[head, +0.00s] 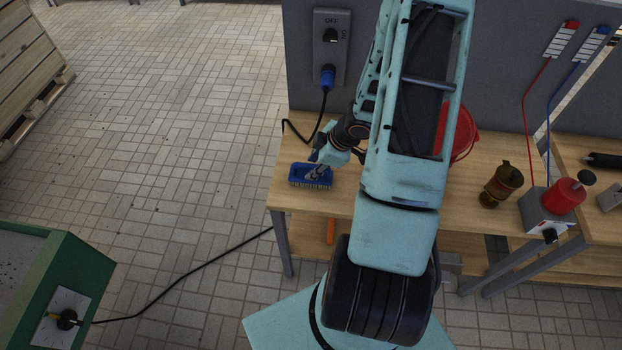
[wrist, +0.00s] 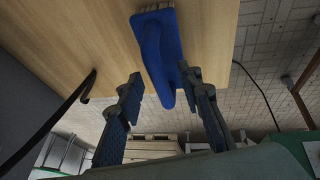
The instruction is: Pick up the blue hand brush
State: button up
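The blue hand brush (head: 309,173) lies on the wooden workbench (head: 281,186) near its left end, with its pale bristles showing along the near edge in the head view. In the wrist view the brush (wrist: 158,48) has its handle pointing down the picture, between my two fingers. My gripper (head: 319,166) is right at the brush in the head view. In the wrist view my gripper (wrist: 163,82) is open, with one finger on each side of the handle. The right finger looks closer to the handle; I cannot tell if it touches.
A black cable (head: 317,128) hangs from a wall switch (head: 331,45) onto the bench behind the brush. A red bucket (head: 464,135) stands partly behind my arm. A brown lantern-like object (head: 502,184) and a red-topped grey box (head: 548,207) stand farther right.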

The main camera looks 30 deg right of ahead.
jog(key=shift+w+a+f, duration=0.15)
jog(key=shift+w+f, duration=0.05)
jog(key=shift+f, duration=0.25)
grip_shut()
jog(key=shift+r, duration=0.1)
